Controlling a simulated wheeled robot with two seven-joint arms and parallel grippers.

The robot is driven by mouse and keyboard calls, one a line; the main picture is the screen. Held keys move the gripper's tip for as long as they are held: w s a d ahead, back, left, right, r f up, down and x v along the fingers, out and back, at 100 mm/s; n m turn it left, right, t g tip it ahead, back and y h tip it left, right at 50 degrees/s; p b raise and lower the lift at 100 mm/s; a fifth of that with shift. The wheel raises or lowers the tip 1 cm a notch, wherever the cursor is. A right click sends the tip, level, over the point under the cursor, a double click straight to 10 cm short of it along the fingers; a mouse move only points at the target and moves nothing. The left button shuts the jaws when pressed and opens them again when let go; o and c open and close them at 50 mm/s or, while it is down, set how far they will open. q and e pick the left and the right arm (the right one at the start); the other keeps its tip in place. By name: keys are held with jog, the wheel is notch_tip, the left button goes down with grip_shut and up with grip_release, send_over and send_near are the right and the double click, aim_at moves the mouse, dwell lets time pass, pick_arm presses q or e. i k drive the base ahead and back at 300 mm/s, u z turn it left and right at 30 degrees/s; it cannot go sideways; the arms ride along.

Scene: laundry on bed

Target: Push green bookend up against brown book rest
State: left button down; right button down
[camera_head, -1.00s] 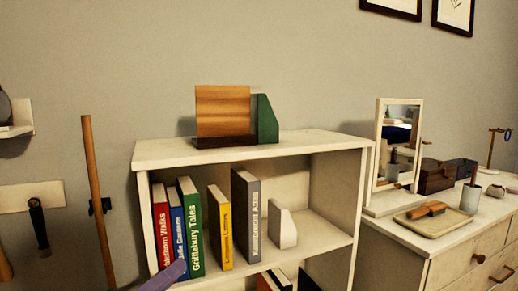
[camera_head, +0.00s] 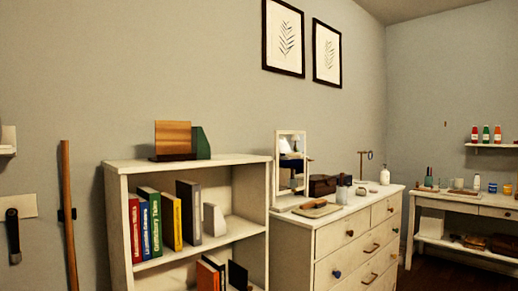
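The green bookend (camera_head: 201,143) stands upright on top of the white bookshelf (camera_head: 122,165). The brown wooden book rest (camera_head: 173,137) stands just left of it, with a dark base. The two look side by side and close together; from here I cannot tell whether they touch. Neither of my grippers is in view.
Several upright books (camera_head: 163,222) and a white bookend (camera_head: 214,220) stand on the shelf below. To the right is a white dresser (camera_head: 333,250) with a mirror (camera_head: 291,160) and a tray (camera_head: 317,209). A wooden pole (camera_head: 68,215) leans at the left wall.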

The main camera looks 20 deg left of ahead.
aim_at(200, 145)
jog(key=z, duration=0.4)
jog(key=i, duration=1.05)
jog(key=u, duration=0.9)
jog(key=i, duration=1.35)
jog(key=u, duration=1.1)
